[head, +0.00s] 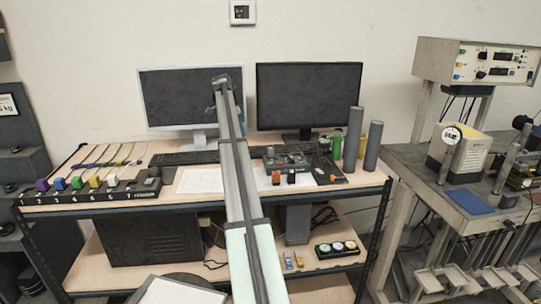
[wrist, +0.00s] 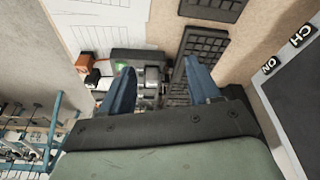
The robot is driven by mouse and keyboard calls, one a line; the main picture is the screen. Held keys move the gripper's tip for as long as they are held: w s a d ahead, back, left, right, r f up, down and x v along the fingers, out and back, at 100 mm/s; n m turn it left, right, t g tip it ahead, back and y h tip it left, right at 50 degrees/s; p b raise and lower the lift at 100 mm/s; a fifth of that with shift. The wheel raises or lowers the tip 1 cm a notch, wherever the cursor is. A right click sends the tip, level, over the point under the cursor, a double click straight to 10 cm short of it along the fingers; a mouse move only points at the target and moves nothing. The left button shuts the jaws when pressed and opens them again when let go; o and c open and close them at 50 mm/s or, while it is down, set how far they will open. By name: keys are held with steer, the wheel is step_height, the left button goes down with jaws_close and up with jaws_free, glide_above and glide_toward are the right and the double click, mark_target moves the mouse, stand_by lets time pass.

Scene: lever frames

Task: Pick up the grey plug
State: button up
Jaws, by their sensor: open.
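My gripper (wrist: 161,84) is open, with its two blue fingers apart above the desk. In the wrist view a grey, metallic-looking part (wrist: 151,82) shows between and beyond the fingers; I cannot tell whether it is the grey plug or part of a device, or how far below it lies. In the head view a row of coloured plugs, among them a yellow one (head: 95,181), sits on a dark rack (head: 90,196) at the left of the desk. A grey block (head: 153,172) stands at the rack's right end. My arm hides part of the desk's middle.
A black keyboard (wrist: 207,62) lies close by the right finger. An orange block (wrist: 92,76) and paper (wrist: 105,22) are at the left. Two monitors (head: 308,95) stand behind. Grey cylinders (head: 354,138) stand at the desk's right. The desk has little free room.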

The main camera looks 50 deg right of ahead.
mark_target(271, 148)
steer(key=s+d+r+m+g, duration=0.2)
steer(key=s+d+m, duration=0.1)
steer(key=s+d, duration=0.3)
steer(key=x, duration=0.8)
steer(key=shift+w+f, duration=0.1)
steer(key=shift+f, duration=0.25)
steer(key=shift+d+x, duration=0.2)
steer(key=shift+x, duration=1.1)
steer(key=shift+d+x, duration=0.25)
steer(key=shift+x, duration=1.05)
steer(key=shift+r, duration=0.2)
steer(key=c, duration=1.1)
steer(key=shift+o, duration=0.2)
steer(key=shift+r, duration=0.1)
step_height(271, 148, up, 12)
